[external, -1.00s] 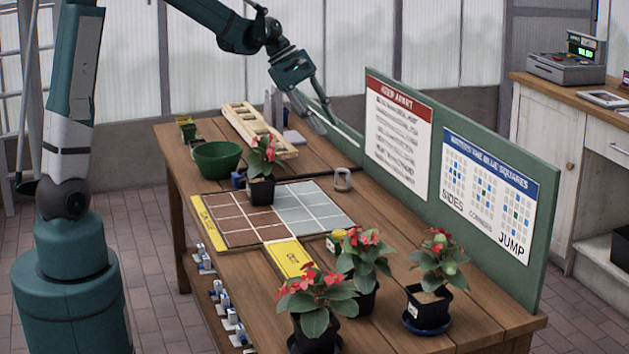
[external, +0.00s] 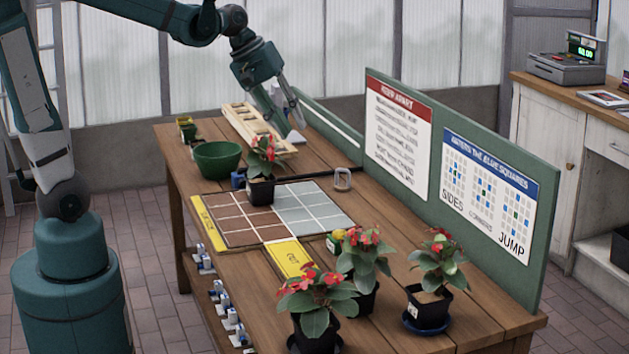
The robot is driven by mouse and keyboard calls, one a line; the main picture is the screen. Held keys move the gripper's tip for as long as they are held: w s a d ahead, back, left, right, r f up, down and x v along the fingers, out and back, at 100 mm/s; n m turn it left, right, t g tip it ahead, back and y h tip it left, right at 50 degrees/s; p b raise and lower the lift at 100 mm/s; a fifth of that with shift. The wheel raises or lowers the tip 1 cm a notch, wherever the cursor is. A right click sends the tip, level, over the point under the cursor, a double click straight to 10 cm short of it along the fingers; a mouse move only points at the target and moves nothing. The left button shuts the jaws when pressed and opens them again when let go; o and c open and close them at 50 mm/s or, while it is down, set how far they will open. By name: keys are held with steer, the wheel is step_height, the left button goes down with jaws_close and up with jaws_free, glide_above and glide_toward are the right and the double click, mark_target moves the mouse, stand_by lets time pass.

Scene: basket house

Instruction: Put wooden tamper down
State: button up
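My gripper (external: 288,124) points down over the far end of the table, beside the pale wooden rack (external: 240,122). Its two fingers show as separate bars, with a grey shape between or behind them. I cannot tell whether they touch it or hold anything. I cannot make out a wooden tamper clearly; it may be hidden by the fingers or too small to tell.
A green bowl (external: 218,158) and a potted red-flowered plant (external: 262,190) stand near the rack. A gridded board (external: 240,240) lies mid-table. Several potted plants stand at the near end. A green sign panel (external: 437,150) edges the table's right side.

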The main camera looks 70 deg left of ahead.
steer(key=s+d+f+m+t+y, duration=0.1)
steer(key=s+d+m, duration=0.3)
steer(key=s, duration=0.5)
steer(key=s+d+f+m, duration=0.2)
steer(key=s+d+m, duration=0.2)
steer(key=s, duration=0.5)
steer(key=shift+m+t+y, duration=0.4)
steer(key=shift+m, duration=0.9)
steer(key=shift+d, duration=0.1)
